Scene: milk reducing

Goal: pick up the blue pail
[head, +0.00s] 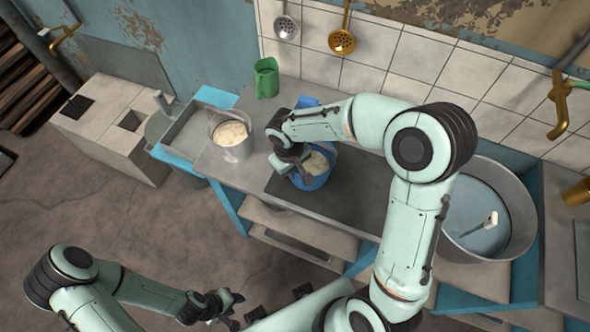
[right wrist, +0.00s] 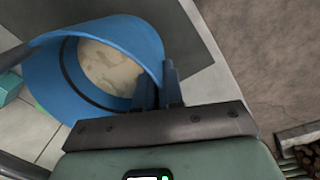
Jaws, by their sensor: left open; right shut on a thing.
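The blue pail (head: 314,182) stands on the counter in the head view, with pale creamy contents inside. My right gripper (head: 297,172) is at its left rim, and my arm hides part of the pail. In the right wrist view the blue pail (right wrist: 50,78) is large and its wall runs between the fingers of my right gripper (right wrist: 158,90), which is shut on it. I cannot tell whether the pail's bottom touches the counter. My left gripper (head: 228,304) is open and empty, low over the floor at the lower left.
A green jug (head: 266,78) stands behind, against the wall. A large metal basin (head: 525,214) is at right. A dark mat (head: 350,204) on the counter has free room.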

